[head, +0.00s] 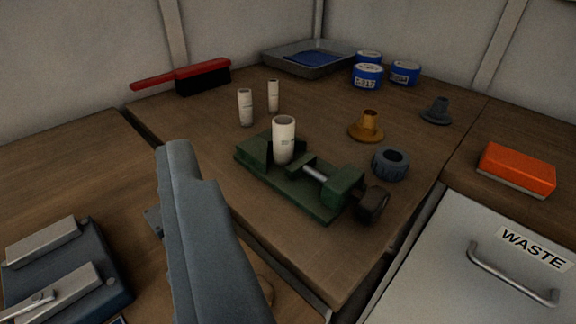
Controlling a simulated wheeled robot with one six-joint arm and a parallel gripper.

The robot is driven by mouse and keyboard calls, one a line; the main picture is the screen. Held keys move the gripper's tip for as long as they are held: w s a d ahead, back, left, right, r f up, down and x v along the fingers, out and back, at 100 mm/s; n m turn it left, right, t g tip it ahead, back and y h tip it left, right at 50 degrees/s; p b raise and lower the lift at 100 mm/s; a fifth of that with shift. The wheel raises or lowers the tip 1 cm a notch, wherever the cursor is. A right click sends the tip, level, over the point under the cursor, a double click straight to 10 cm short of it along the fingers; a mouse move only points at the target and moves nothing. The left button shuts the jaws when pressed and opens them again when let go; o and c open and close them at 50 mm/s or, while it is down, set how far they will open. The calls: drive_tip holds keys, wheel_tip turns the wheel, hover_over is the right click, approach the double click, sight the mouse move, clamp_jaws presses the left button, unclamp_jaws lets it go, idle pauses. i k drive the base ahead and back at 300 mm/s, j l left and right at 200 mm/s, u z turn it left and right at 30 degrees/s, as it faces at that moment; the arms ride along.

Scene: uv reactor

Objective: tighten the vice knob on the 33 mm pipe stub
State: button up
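A green vice (310,197) sits on the wooden bench in the middle of the view. Its dark round knob (373,204) is at the right end of its screw, facing the bench's front right. A wide white pipe stub (284,145) stands upright at the vice's jaws; I cannot tell whether the jaws press on it. My gripper (180,155) rises from the bottom, left of the vice and well apart from the knob. Only one blue-grey finger shows clearly, so its opening is hidden. Nothing is seen held in it.
Two thinner white stubs (245,108) stand behind the vice. A dark ring (390,164) and a brass flanged piece (367,127) are close to the knob. An orange block (516,170) and a WASTE bin (490,260) are at right. A blue-grey fixture (65,290) is at lower left.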

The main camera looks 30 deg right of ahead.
sight(371, 204)
drive_tip(key=l+z, duration=0.15)
drive_tip(key=z, duration=0.7)
